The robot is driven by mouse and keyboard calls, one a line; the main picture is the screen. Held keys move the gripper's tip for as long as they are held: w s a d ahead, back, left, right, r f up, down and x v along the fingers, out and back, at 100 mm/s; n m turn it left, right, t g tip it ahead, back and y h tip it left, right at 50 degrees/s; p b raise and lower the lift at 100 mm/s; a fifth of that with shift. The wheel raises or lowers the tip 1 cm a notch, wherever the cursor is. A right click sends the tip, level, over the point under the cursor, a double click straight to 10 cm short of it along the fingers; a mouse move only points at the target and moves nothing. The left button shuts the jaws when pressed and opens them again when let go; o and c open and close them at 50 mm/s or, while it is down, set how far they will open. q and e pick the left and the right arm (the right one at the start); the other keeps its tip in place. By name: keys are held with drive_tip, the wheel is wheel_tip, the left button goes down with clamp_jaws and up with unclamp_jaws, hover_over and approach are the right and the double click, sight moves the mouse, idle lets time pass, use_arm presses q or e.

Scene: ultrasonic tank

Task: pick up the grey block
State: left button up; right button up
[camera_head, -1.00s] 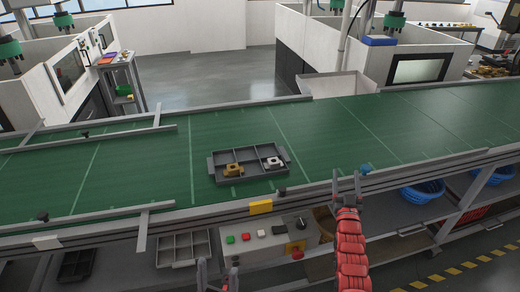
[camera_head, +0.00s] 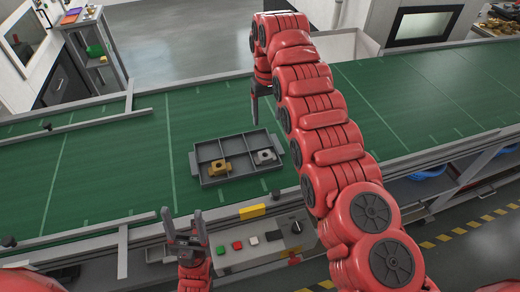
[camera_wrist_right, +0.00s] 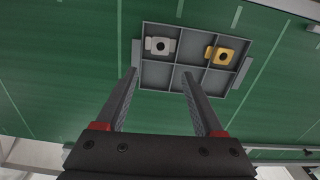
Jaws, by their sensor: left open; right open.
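The grey block (camera_head: 265,156), a small piece with a round hole on top, lies in an end compartment of the dark grey divided tray (camera_head: 207,152). It also shows in the right wrist view (camera_wrist_right: 160,46), at the tray's upper left. My right gripper (camera_head: 254,118) points down above the belt, behind the tray in the head view. In the right wrist view its fingers (camera_wrist_right: 160,78) are apart and empty, with the block beyond the tips. My left gripper (camera_head: 184,214) is open and empty, in front of the conveyor's near edge, left of the buttons.
A gold block (camera_head: 219,168) lies in the same tray, left of the grey one in the head view. The tray stands on the green conveyor belt (camera_head: 110,160), otherwise clear around it. A control box with buttons (camera_head: 252,240) and a yellow piece (camera_head: 252,211) are at the near edge.

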wheel_tip(320, 180, down, 3)
drive_tip(key=b, duration=0.1)
hover_over(265, 155)
drive_tip(key=f, duration=0.4)
drive_tip(key=f+p, duration=0.1)
drive_tip(key=f, duration=0.2)
drive_tip(key=shift+s+d+f, duration=0.1)
drive_tip(key=shift+d+f, duration=0.1)
drive_tip(key=shift+f, duration=1.1)
wheel_tip(265, 155, down, 5)
drive_tip(key=b, duration=0.3)
drive_tip(key=shift+a+r, duration=0.15)
drive_tip(key=shift+r, duration=0.05)
drive_tip(key=shift+w, duration=0.2)
drive_tip(key=shift+r, duration=0.1)
clamp_jaws()
